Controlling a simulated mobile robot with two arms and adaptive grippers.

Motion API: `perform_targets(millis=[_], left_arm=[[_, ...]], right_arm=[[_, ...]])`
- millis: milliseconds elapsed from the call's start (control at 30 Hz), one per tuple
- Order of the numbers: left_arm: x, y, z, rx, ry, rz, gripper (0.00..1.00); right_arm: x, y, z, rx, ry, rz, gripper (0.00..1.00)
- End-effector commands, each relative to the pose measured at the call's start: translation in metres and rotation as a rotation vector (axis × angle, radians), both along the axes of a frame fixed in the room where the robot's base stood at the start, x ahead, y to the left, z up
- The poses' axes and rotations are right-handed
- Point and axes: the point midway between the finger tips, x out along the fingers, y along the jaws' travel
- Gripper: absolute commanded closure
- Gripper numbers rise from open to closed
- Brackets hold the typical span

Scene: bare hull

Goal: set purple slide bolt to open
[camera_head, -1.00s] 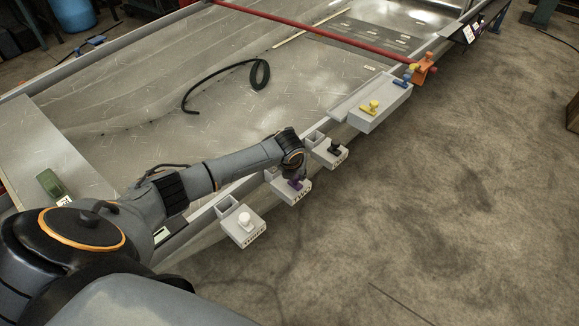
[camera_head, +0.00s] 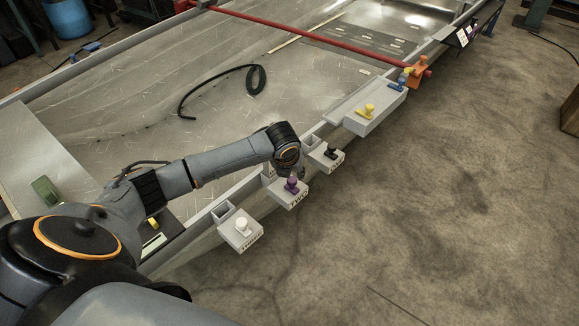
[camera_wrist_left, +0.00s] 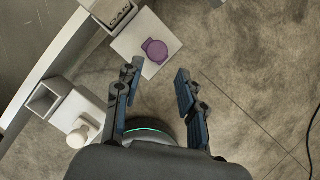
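The purple slide bolt has a round purple knob (camera_head: 292,185) on a pale block fixed to the hull's edge rail. In the left wrist view the purple knob (camera_wrist_left: 156,52) sits on its white block, just beyond the fingertips. My left gripper (camera_wrist_left: 157,82) is open, with nothing between its fingers. Its fingers are apart from the knob in that picture. In the head view my left wrist (camera_head: 287,153) is just above and behind the knob; the fingers are mostly hidden. I cannot tell the bolt's setting. My right gripper is not in view.
A white knob (camera_head: 242,225), a black knob (camera_head: 331,153) and a yellow knob (camera_head: 366,111) stand on similar blocks along the rail. An orange fixture (camera_head: 418,70) sits farther along. A black hose (camera_head: 215,85) lies in the hull. The floor right of the rail is clear.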

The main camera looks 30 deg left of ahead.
Motion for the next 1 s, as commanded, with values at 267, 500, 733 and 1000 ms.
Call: perform_targets(millis=[267, 500, 733, 1000], left_arm=[[-0.016, -0.005, 0.043, 0.0, -0.001, 0.0, 0.61], [-0.02, -0.007, 0.05, -0.001, 0.002, 0.0, 0.61], [-0.02, -0.007, 0.05, 0.0, 0.001, 0.0, 0.61], [-0.024, -0.014, 0.045, -0.016, 0.002, 0.015, 0.61]], right_arm=[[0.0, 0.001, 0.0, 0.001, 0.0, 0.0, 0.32], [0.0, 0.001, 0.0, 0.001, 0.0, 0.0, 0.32], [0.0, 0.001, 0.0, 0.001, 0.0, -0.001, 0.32], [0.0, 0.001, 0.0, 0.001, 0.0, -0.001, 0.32]])
